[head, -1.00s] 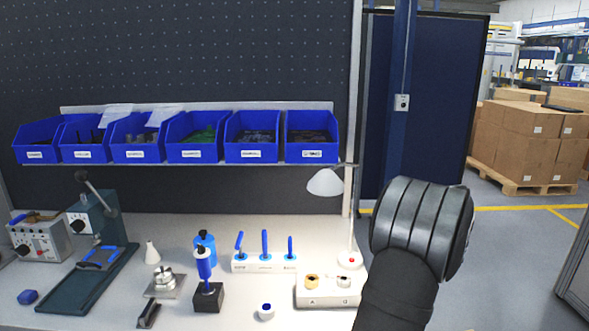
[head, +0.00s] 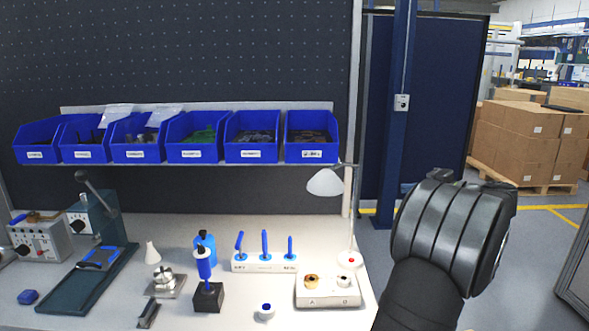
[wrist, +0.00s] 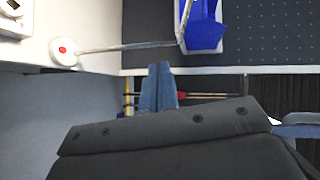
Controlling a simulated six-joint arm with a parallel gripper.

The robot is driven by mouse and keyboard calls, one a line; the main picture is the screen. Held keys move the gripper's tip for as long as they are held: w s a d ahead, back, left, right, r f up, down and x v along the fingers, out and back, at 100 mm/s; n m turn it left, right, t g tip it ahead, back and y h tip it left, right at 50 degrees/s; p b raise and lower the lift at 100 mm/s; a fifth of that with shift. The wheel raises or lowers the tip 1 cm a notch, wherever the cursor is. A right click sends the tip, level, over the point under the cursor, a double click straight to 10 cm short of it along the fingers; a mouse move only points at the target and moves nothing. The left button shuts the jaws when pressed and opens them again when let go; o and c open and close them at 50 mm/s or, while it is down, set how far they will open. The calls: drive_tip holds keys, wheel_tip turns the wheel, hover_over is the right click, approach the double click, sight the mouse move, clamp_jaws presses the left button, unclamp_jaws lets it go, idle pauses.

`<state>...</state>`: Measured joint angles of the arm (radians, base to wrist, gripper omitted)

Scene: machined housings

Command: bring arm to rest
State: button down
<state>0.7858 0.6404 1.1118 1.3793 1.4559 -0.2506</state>
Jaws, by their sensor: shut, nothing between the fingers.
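My arm shows at the right of the head view as a large dark ribbed joint, right of the workbench (head: 340,318) and in front of the blue partition. In the wrist view my gripper (wrist: 158,80) shows its two blue-grey fingertips together, with nothing between them, beyond its dark body. The gripper's fingers are hidden in the head view. No object is touching the fingertips in the wrist view.
A lamp (head: 325,183) and a white tray (head: 328,300) with two rings stand at the bench's right end. Blue bins (head: 195,138) line the shelf. A press (head: 95,245), a tool rack (head: 265,264) and small parts occupy the bench.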

drive_tip(key=w+a+f+n+g+h, duration=0.1)
drive_tip(key=w+f+g+h, duration=0.1)
drive_tip(key=f, duration=0.5)
drive_tip(key=w+a+f+n+g+h, duration=0.2)
drive_tip(key=w+f+h, duration=0.1)
drive_tip(key=f, duration=0.5)
drive_tip(key=shift+w+a+h, duration=0.15)
drive_tip(key=shift+a+h, duration=0.15)
drive_tip(key=shift+h, duration=0.2)
drive_tip(key=s+d+r+m+t+y, duration=0.1)
drive_tip(key=s+d+r+t+y, duration=0.1)
drive_tip(key=r, duration=0.7)
drive_tip(key=s+d+r+m+t+y, duration=0.2)
drive_tip(key=s+r+y, duration=0.3)
drive_tip(key=r, duration=0.4)
drive_tip(key=shift+d+r+t+y, duration=0.25)
drive_tip(key=shift+d+t+y, duration=0.05)
drive_tip(key=shift+d+t, duration=0.1)
drive_tip(key=shift+a+f, duration=0.1)
